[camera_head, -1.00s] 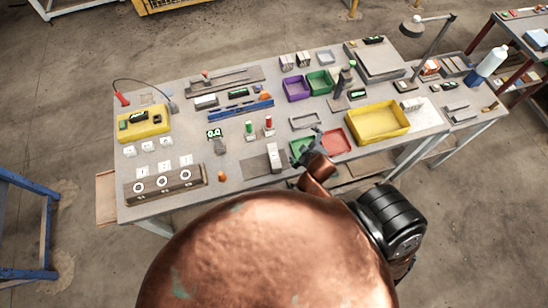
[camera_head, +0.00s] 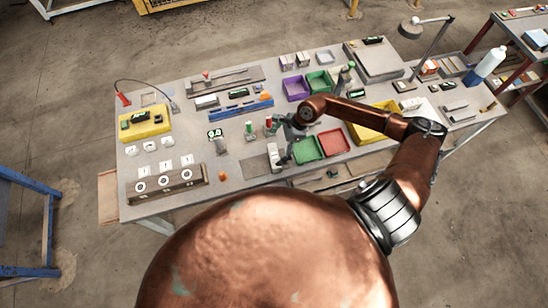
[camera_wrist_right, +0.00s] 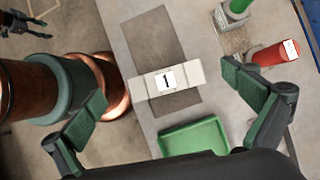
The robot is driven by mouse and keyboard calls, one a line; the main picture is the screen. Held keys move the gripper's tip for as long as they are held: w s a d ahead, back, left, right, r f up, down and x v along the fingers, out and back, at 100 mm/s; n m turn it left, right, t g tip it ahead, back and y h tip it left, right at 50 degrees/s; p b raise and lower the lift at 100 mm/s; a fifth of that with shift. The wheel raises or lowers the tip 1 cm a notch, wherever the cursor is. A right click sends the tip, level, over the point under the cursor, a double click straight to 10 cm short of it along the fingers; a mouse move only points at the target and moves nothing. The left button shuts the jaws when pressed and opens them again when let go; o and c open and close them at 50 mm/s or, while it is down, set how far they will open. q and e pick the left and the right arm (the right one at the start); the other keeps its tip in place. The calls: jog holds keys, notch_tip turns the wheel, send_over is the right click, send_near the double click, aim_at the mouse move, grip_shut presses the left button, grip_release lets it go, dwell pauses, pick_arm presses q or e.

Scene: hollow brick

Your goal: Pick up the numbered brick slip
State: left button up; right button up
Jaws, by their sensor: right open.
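The numbered brick slip (camera_wrist_right: 190,74), pale with a black "1" on a white label, lies across a dark grey strip (camera_wrist_right: 155,33) in the right wrist view. In the head view the slip (camera_head: 273,153) is on the table's front part, beside the green tray. My right gripper (camera_wrist_right: 165,85) is open, with its fingers apart on either side of the slip in the picture and nothing between them; in the head view the gripper (camera_head: 288,136) hangs just above and right of the slip. A dark claw at the wrist view's upper left looks like my left gripper (camera_wrist_right: 25,26); its opening is unclear.
The green tray (camera_wrist_right: 195,138) is close to the slip, with a red tray (camera_head: 334,142) beyond it. Red (camera_wrist_right: 272,54) and green (camera_wrist_right: 238,7) cylinders stand near the right finger. A yellow tray (camera_head: 366,135) is partly behind my arm. Bare tabletop lies left of the slip.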

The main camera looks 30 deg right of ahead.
aim_at(274, 155)
jog(key=f, duration=0.1)
jog(key=d+f+p, duration=0.1)
jog(key=f, duration=0.1)
jog(key=shift+s+d+n+h, duration=0.1)
jog(key=shift+d+n+h, duration=0.05)
jog(key=shift+n+h, duration=0.2)
jog(key=p+x, duration=0.1)
jog(key=x, duration=0.3)
jog(key=shift+f+p, duration=0.1)
jog(key=shift+p, duration=0.3)
jog(key=shift+a+f, duration=0.2)
jog(key=shift+f, duration=0.3)
jog(key=shift+c, duration=0.7)
jog(key=c, duration=1)
jog(key=shift+r, duration=0.1)
jog(key=shift+c, duration=0.2)
